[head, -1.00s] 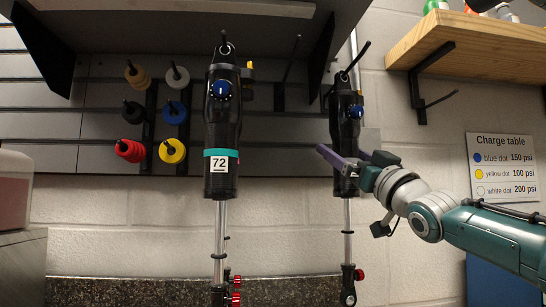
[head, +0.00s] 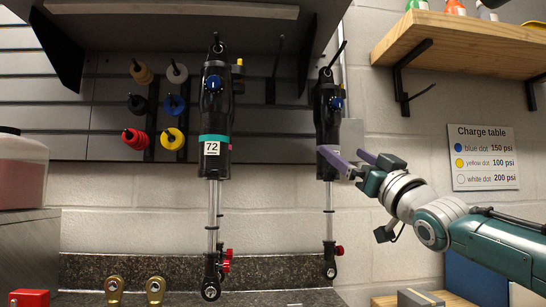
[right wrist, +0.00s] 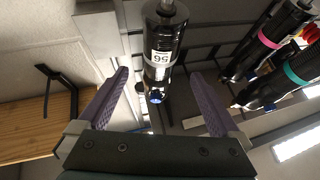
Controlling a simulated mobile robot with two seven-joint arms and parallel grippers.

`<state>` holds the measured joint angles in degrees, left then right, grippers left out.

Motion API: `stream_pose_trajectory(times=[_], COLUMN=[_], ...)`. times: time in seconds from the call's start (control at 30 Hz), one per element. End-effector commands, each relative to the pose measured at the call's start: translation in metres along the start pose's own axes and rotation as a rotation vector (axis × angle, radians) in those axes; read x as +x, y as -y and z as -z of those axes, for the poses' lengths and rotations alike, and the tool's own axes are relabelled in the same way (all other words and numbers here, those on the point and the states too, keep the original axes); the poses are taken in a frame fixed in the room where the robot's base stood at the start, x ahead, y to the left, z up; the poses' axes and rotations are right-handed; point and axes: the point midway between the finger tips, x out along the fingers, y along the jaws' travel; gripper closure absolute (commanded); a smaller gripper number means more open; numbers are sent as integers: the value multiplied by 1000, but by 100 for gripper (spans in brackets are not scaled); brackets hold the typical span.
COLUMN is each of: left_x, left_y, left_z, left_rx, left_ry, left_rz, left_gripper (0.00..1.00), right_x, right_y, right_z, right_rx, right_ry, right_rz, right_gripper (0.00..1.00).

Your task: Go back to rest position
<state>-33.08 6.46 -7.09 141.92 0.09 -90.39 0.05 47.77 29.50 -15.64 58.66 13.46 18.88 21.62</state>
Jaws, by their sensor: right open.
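My right gripper (head: 346,158) has purple fingers and is open, at the right-hand black shock (head: 327,110). In the head view one finger overlaps that shock's lower body. In the right wrist view the open gripper (right wrist: 160,76) is empty, with a shock labelled 56 (right wrist: 159,50) between and beyond the fingertips, with no visible contact. Another black shock (head: 215,115), with a teal band and a 72 label, hangs to the left. My left gripper is not in view.
A wooden shelf (head: 460,38) is at upper right, above the charge table sign (head: 482,157). Coloured ring weights (head: 173,136) hang on a slatted wall at left. A granite counter (head: 110,268) runs below, with two brass pieces (head: 155,287) and a red block (head: 28,298).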

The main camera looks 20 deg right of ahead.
Motion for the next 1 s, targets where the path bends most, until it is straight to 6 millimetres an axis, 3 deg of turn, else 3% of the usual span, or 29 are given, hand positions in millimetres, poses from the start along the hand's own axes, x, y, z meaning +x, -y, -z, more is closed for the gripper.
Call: stream_pose_trajectory(times=[0.37,0.47,0.57,0.67,0.77,0.87,1.0], left_x=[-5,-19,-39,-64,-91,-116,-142], left_y=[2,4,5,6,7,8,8], left_z=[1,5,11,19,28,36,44], left_rx=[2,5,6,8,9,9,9], left_ry=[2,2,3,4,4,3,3], left_rz=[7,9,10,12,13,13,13], left_gripper=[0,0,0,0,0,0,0], right_x=[-1,-10,-35,-81,-147,-222,-312], right_y=[5,23,52,87,120,144,160], right_z=[-5,-25,-57,-87,-103,-98,-65], right_rx=[1,2,1,-10,-26,-45,-67], right_ry=[28,128,304,533,792,1048,1348], right_rz=[2,11,25,42,60,73,84], right_gripper=[0,0,0,0,0,0,0])
